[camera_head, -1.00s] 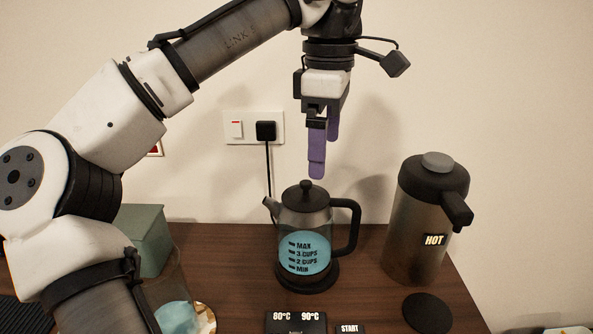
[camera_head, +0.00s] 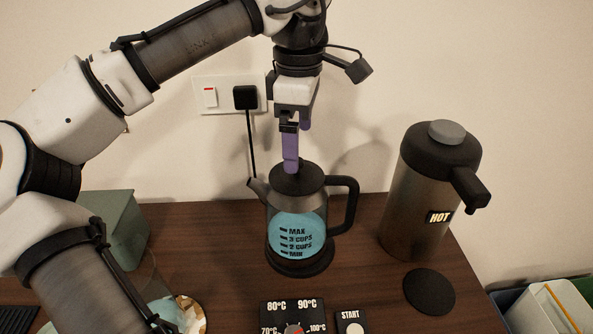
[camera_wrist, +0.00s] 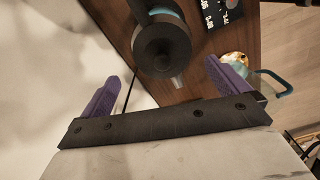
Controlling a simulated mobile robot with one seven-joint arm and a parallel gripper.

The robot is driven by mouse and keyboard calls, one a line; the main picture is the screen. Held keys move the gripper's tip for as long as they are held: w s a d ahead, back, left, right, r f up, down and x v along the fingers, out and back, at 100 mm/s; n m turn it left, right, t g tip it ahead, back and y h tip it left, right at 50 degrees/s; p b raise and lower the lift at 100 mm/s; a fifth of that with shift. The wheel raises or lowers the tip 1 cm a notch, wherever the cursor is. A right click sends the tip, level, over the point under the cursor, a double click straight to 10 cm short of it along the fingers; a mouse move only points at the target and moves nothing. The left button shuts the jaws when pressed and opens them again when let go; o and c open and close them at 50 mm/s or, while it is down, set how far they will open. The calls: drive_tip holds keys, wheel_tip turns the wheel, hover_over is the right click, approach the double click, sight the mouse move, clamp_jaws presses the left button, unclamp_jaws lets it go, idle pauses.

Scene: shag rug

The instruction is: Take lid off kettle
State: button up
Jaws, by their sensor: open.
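The kettle (camera_head: 297,236) is a glass jug of blue water with a dark base and black handle, upright on the brown table. Its black lid (camera_head: 303,179) is on top; the knob is largely hidden behind my finger in the head view. My gripper (camera_head: 292,168) points down with purple fingers just above the lid. In the wrist view my gripper (camera_wrist: 169,84) is open, its fingers wide apart with nothing between them. There the round lid (camera_wrist: 163,47) with its knob lies ahead of the gap, nearer the top edge.
A steel flask marked HOT (camera_head: 417,195) stands to the right, with a black round mat (camera_head: 429,291) before it. A green box (camera_head: 118,225) is at left. A control panel (camera_head: 292,316) lies in front. A plug (camera_head: 245,97) and its cable are on the wall behind.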

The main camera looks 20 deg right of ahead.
drive_tip(key=f, duration=0.1)
drive_tip(key=f+p, duration=0.1)
drive_tip(key=f, duration=0.2)
drive_tip(key=shift+a+f, duration=0.4)
drive_tip(key=shift+f, duration=0.35)
drive_tip(key=shift+c, duration=0.4)
drive_tip(key=c, duration=0.7)
wheel_tip(320, 180, up, 20)
drive_tip(key=p, duration=0.3)
